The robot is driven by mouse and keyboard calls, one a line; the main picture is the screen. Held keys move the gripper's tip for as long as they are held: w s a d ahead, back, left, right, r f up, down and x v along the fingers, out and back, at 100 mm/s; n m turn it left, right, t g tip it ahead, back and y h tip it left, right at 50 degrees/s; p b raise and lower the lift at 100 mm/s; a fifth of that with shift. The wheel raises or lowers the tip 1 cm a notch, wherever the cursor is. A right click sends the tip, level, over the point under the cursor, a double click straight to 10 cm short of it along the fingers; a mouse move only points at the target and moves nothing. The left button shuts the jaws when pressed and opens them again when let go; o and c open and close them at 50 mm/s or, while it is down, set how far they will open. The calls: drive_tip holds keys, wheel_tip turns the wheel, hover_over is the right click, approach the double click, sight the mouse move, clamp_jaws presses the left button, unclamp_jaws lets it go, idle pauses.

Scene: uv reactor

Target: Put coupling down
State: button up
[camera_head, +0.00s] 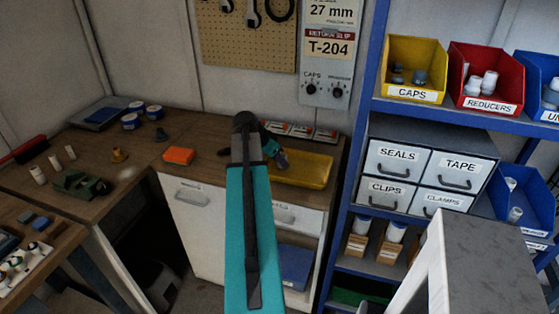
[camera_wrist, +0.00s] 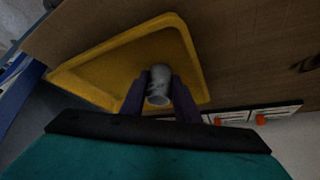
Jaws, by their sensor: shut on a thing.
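The coupling is a short grey cylinder; it shows in the wrist view (camera_wrist: 159,84) between the two dark fingers of my gripper (camera_wrist: 160,95). My gripper is shut on it. Behind the coupling in the wrist view is a yellow tray (camera_wrist: 95,72), and the coupling appears over the tray's edge area; the height above it is hard to tell. In the head view, my gripper (camera_head: 279,158) is at the left end of the yellow tray (camera_head: 312,172) on the wooden bench. My teal arm hides part of the bench there, and the coupling is not clear in that view.
White and orange boxes (camera_head: 300,131) stand behind the tray. A blue shelf rack with a yellow CAPS bin (camera_head: 412,70) and a red REDUCERS bin (camera_head: 486,78) stands at the right.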

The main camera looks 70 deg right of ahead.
drive_tip(key=shift+f, duration=0.2)
drive_tip(key=o, duration=1)
drive_tip(key=shift+r, duration=0.25)
drive_tip(key=shift+b+v, duration=1.15)
drive_tip(key=shift+v, duration=4.8)
